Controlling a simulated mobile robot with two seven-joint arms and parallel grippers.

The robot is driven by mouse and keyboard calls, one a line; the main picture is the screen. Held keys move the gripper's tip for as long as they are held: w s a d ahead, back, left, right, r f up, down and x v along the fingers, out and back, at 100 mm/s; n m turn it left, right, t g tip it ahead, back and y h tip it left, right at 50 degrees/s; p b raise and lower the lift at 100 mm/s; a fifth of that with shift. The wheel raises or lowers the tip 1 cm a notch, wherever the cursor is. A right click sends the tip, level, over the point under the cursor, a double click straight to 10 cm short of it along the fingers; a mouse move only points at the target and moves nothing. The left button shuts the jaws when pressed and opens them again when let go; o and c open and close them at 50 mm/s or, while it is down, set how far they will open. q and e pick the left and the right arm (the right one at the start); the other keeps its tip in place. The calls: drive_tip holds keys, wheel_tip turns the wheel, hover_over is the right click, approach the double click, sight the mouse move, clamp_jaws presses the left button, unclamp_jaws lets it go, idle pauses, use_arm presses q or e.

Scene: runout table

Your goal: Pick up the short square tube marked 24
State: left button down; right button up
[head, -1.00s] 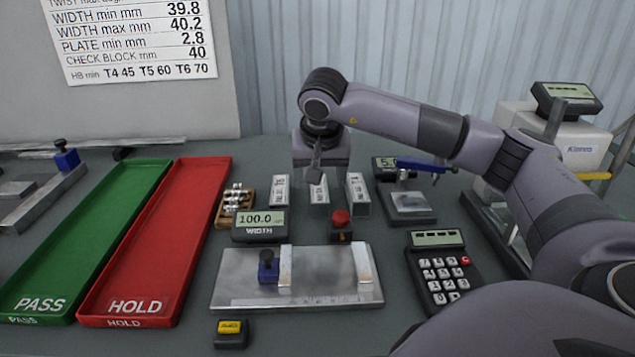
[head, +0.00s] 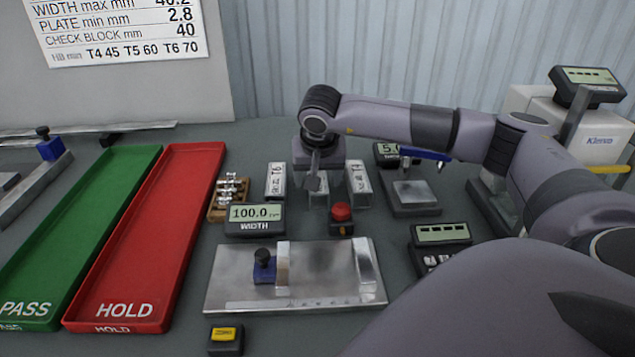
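Three short square metal tubes stand in a row behind the width gauge: a left one (head: 275,181), a middle one (head: 319,198) and a right one (head: 358,184). Each has dark markings, too small to read surely, so I cannot tell which is marked 24. My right gripper (head: 314,186) points down at the middle tube and hides much of it. Whether it touches that tube, and how far its fingers are apart, I cannot tell. My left gripper is out of view.
The width display (head: 255,219) and a red button (head: 341,218) stand just in front of the tubes. A rack of small parts (head: 229,197) is left of them, a thickness gauge (head: 411,197) right. Red HOLD (head: 150,240) and green PASS (head: 75,240) trays lie left.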

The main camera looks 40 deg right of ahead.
drive_tip(key=shift+w+f, duration=0.1)
drive_tip(key=shift+f, duration=0.15)
drive_tip(key=c, duration=1.1)
drive_tip(key=shift+r, duration=0.1)
drive_tip(key=shift+c, duration=0.2)
